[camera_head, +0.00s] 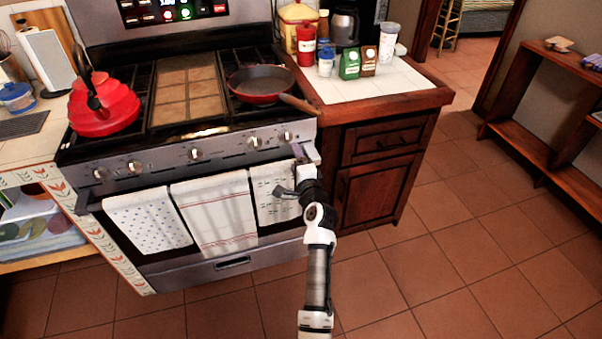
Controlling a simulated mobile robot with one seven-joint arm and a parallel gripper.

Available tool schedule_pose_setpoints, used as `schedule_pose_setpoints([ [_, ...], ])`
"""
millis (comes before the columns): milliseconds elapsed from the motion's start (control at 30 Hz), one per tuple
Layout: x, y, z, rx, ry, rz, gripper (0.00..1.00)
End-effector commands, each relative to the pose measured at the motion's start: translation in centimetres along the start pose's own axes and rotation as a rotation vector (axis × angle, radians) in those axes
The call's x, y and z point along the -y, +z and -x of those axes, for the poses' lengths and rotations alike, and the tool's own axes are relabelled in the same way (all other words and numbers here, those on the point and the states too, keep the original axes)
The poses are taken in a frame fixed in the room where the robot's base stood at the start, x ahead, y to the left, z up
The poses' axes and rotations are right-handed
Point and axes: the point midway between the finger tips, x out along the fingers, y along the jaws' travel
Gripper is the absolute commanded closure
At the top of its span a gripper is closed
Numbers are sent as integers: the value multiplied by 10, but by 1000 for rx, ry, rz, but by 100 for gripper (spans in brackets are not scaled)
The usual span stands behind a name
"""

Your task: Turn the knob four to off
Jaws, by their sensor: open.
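A row of several silver knobs runs along the stove's front panel (225,150). Counting from the left, the fourth is a knob (254,142) right of the panel's middle. A last knob (286,136) is at the right end. Their markings are too small to read, so I cannot tell which are on or off. My gripper (299,153) is open in front of the stove's right front corner, just below and right of the last knob. Its fingertips are small and partly hidden by the arm; I cannot tell whether they touch anything.
A handle bar with hanging towels (213,215) crosses the oven front, beside my wrist. A red kettle (104,105) and a red pan (262,82) stand on the stove; the pan's handle points over the right front edge. Floor (440,250) to the right is clear.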

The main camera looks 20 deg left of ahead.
Motion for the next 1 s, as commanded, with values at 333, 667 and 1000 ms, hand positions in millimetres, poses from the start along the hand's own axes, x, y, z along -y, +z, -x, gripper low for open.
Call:
schedule_pose_setpoints([
  [333,-1,0,47,-1,0,-1,36],
  [667,0,0,49,0,0,-1,36],
  [1000,19,12,44,8,-36,52,36],
])
